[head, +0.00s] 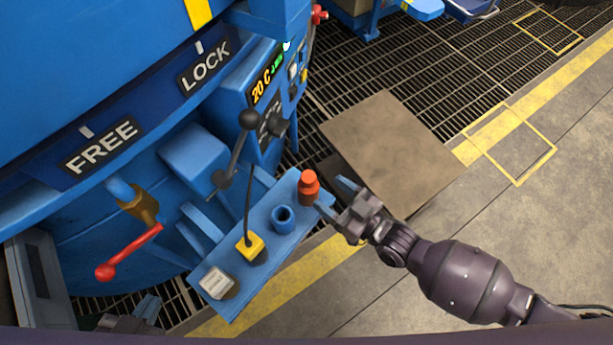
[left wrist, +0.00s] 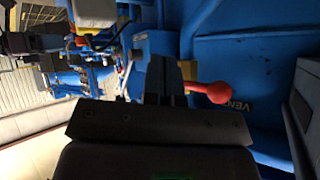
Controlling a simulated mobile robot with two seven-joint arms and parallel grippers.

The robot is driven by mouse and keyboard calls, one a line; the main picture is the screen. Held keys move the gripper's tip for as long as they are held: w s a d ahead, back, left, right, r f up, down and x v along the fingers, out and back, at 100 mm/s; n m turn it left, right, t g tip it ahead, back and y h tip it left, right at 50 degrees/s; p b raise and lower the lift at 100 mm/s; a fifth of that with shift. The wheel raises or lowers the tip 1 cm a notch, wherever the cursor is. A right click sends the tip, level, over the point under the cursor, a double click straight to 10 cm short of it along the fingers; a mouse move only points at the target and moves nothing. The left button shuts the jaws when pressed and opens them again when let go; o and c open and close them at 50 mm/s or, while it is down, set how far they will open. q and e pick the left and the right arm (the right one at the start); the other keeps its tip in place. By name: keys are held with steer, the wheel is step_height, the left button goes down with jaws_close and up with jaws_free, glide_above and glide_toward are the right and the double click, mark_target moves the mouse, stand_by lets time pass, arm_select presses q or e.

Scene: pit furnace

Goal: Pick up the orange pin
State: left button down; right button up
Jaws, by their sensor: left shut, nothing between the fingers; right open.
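The orange pin (head: 308,186) stands upright at the far right end of a blue shelf (head: 230,307) in the head view. My right gripper (head: 336,198) is open just right of the pin, with its fingers pointing toward it. One fingertip looks very close to the pin's base; I cannot tell if they touch. My left gripper (head: 147,308) is low at the left, partly cut off, away from the pin. It also shows in the left wrist view (left wrist: 165,62), where its fingers are shut and empty.
The shelf also holds an empty blue socket (head: 283,218), a yellow block (head: 250,246) with a cable and a pale block (head: 216,283). A red-handled lever (head: 130,252) and a black-knobbed lever (head: 236,147) stick out from the blue furnace. Open floor lies right.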

mark_target(303, 173)
steer(key=shift+b+x, duration=1)
steer(key=shift+x, duration=3.4)
steer(key=c, duration=1.1)
